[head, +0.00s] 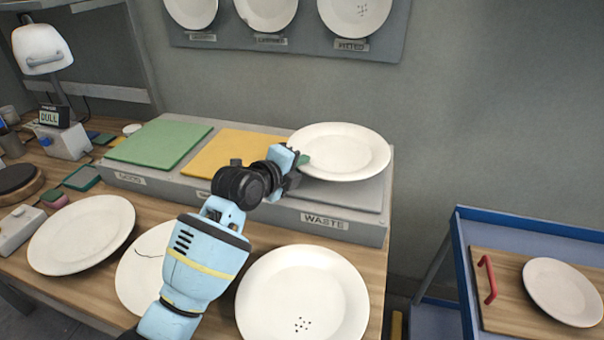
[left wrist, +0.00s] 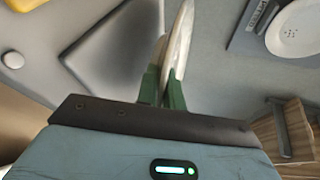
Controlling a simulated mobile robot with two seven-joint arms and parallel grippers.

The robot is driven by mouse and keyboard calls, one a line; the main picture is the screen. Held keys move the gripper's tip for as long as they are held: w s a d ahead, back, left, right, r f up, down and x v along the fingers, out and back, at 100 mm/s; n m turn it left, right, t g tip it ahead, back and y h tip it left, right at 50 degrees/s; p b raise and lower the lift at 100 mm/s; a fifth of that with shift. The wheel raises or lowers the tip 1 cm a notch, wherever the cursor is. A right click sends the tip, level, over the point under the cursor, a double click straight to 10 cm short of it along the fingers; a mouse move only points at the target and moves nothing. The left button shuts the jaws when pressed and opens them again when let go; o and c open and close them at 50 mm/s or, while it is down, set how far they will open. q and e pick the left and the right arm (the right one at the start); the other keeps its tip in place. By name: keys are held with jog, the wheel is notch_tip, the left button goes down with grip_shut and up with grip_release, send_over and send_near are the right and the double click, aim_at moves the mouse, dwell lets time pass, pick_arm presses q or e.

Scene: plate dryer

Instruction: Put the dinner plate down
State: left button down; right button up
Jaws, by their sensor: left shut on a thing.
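The white dinner plate (head: 340,150) is held out over the grey pad (head: 350,193) at the WASTE end of the long grey sorting stand (head: 250,208). It looks roughly level and a little above the pad; any contact is hard to tell. My left gripper (head: 301,160) is shut on the plate's left rim. In the left wrist view the green fingers (left wrist: 164,88) pinch the plate (left wrist: 178,45), seen nearly edge-on. The visible top of the plate looks plain. My right gripper is not in view.
Green (head: 160,142) and yellow (head: 228,151) pads are empty. In front lie a plain plate (head: 82,234), a plate with a dark line (head: 140,275) partly behind my arm, and a speckled plate (head: 302,295). A blue cart (head: 520,222) at right carries a board with another plate (head: 562,291).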

aim_at(302, 184)
pick_arm(q)
jog(key=shift+w+d+r, duration=0.2)
jog(key=shift+w, duration=0.2)
jog(key=shift+w+f, duration=0.15)
jog(key=shift+f, duration=1.65)
jog(key=shift+f, duration=0.2)
jog(key=c, duration=1.9)
grip_release()
jog(key=shift+f, duration=0.15)
jog(key=shift+o, duration=0.5)
jog(key=shift+s+a+r, duration=0.25)
jog(key=shift+s+r, duration=0.15)
jog(key=p+v, duration=0.1)
jog(key=v, duration=1)
